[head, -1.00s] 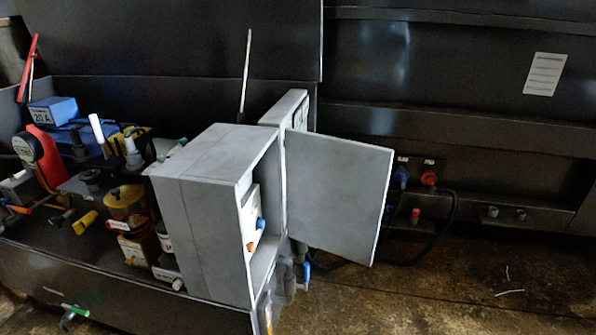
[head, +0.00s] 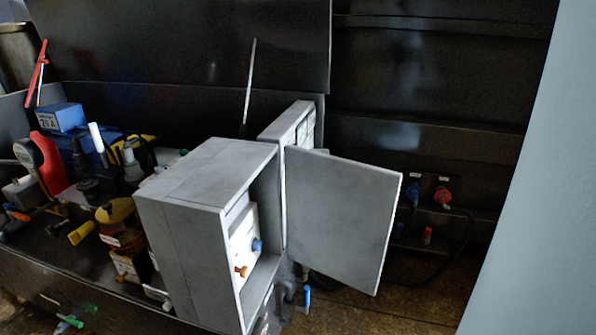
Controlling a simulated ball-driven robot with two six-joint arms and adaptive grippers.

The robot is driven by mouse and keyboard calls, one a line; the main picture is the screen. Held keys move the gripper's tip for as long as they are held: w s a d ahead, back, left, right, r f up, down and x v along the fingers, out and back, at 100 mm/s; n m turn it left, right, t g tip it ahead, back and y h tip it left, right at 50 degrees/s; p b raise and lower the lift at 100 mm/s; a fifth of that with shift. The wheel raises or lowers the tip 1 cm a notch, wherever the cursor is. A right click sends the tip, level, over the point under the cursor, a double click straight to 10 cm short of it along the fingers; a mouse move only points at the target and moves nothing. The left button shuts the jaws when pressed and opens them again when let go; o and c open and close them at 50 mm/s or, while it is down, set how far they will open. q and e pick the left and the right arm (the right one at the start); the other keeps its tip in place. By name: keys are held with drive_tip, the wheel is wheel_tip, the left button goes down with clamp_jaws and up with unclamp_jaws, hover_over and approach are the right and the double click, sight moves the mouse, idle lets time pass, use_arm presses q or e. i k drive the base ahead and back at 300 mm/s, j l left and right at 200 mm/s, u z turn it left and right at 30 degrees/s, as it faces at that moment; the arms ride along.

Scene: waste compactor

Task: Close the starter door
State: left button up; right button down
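The starter box (head: 200,215) is a grey metal enclosure with its open side facing right. Its door (head: 343,215), a flat grey panel, stands wide open, swung out to the right from the far edge of the box. Inside the box a white unit (head: 243,240) carries a blue knob (head: 257,246) and an orange-brown knob (head: 241,271). Neither of my grippers shows in the head view.
A large pale blue-grey surface (head: 535,190) fills the right side, very close; I cannot tell what it is. Left of the box are a blue 20 A box (head: 61,117) and other clutter. Behind are dark panels with blue and red connectors (head: 443,196) and a cable.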

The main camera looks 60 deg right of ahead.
sight(340, 212)
drive_tip(key=l+u, duration=0.1)
drive_tip(key=l, duration=0.4)
drive_tip(key=k+l+u, duration=0.1)
drive_tip(key=l, duration=0.35)
drive_tip(key=k+l+u, duration=0.1)
drive_tip(key=l, duration=0.4)
drive_tip(key=l+u, duration=0.1)
drive_tip(key=l, duration=0.35)
drive_tip(key=k+l+u, duration=0.15)
drive_tip(key=l, duration=0.3)
drive_tip(key=k+l, duration=0.1)
drive_tip(key=l, duration=0.3)
drive_tip(key=k+l, duration=0.15)
drive_tip(key=l, duration=0.25)
